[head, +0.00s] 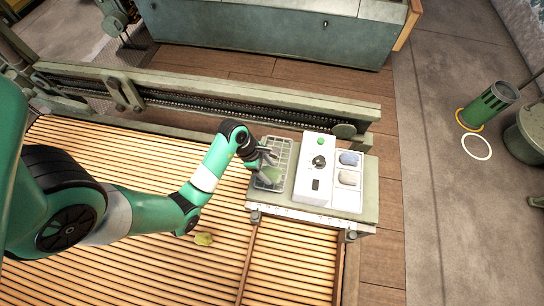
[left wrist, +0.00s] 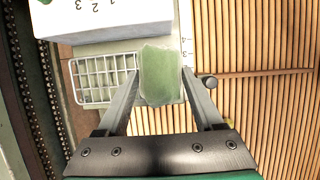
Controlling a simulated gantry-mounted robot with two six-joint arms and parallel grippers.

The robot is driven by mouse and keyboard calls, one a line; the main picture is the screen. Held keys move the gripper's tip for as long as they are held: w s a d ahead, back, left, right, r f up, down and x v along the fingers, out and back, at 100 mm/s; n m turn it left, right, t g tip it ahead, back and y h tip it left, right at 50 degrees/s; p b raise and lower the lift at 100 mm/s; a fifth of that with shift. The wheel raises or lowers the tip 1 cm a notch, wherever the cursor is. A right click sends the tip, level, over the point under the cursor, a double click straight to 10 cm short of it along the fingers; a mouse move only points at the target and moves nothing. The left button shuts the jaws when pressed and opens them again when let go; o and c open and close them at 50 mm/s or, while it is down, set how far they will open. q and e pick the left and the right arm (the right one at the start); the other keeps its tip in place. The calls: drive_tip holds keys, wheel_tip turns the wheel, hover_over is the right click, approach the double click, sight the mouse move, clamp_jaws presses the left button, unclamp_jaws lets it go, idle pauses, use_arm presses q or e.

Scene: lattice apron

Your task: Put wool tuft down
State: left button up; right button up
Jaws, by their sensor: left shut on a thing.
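My left gripper (head: 268,158) is shut on a pale green wool tuft (left wrist: 160,75). In the left wrist view the tuft fills the space between the two fingertips (left wrist: 160,84). In the head view the tuft (head: 271,175) is partly hidden by the gripper, and gripper and tuft appear over the wire basket (head: 285,146). In the left wrist view the basket (left wrist: 104,58) lies left of the tuft, with the grey-green platform (left wrist: 187,50) behind. I cannot tell how high the tuft is held. My right gripper is not in view.
A white box (head: 313,170) with a green button and a dark knob stands right of the basket. Beside it a white tray (head: 347,200) holds a blue-grey tuft (head: 349,159) and a pinkish-grey one (head: 348,178). A yellow-green tuft (head: 204,239) lies on the wooden slats (head: 150,262).

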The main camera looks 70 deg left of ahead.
use_arm(q)
drive_tip(key=w+a+f+b, duration=0.1)
drive_tip(key=a+f+b, duration=0.1)
drive_tip(key=a, duration=0.1)
drive_tip(key=w+a+f+b, duration=0.2)
drive_tip(key=a+f, duration=0.1)
drive_tip(key=w+a+f+b, duration=0.2)
drive_tip(key=a+f, duration=0.1)
drive_tip(key=shift+w+a+f, duration=0.15)
drive_tip(key=shift+a, duration=0.15)
drive_tip(key=f+b, duration=0.1)
drive_tip(key=f, duration=0.1)
drive_tip(key=f+b, duration=0.1)
drive_tip(key=shift+w+a+f+b, duration=0.15)
drive_tip(key=shift+a+f+b, duration=0.05)
drive_tip(key=shift+f+b, duration=0.15)
drive_tip(key=shift+r, duration=0.1)
drive_tip(key=o, duration=1.5)
drive_tip(key=shift+c, duration=0.2)
